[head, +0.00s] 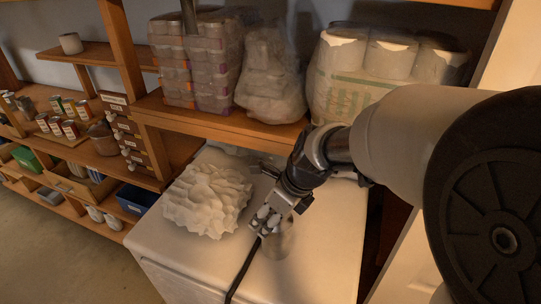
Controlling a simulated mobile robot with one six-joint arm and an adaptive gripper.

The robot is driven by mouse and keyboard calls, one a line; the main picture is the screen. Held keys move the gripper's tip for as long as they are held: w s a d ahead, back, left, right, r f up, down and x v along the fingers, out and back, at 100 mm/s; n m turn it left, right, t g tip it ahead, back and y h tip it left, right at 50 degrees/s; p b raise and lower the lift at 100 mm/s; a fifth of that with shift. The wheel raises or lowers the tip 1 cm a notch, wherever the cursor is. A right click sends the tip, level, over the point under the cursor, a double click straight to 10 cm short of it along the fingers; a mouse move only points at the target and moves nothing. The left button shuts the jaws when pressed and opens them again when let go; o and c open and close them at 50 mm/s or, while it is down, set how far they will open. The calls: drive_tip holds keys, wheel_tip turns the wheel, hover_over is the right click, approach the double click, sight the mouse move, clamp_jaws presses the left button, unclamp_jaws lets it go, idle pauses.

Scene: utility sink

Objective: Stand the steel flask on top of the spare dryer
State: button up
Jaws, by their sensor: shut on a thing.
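The spare dryer (165,240) is a white box-shaped appliance with a flat top, in the lower middle of the head view. My gripper (264,224) reaches down over its top from the right. It is shut on the steel flask (281,243), a dull grey rounded shape that blends with the white top. The flask is partly hidden behind the fingers. It is at or just above the dryer top, towards the middle; I cannot tell whether its base touches.
A crumpled white heap (207,194) lies on the dryer, left of my gripper. A dark cable or strap (243,270) runs towards the front edge. Wooden shelves with small cans (65,128) stand left. The front left of the top is clear.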

wheel_tip(320, 180, down, 10)
drive_tip(key=b, duration=0.3)
drive_tip(key=shift+f+b, duration=0.1)
drive_tip(key=shift+b, duration=0.2)
drive_tip(key=o, duration=1.4)
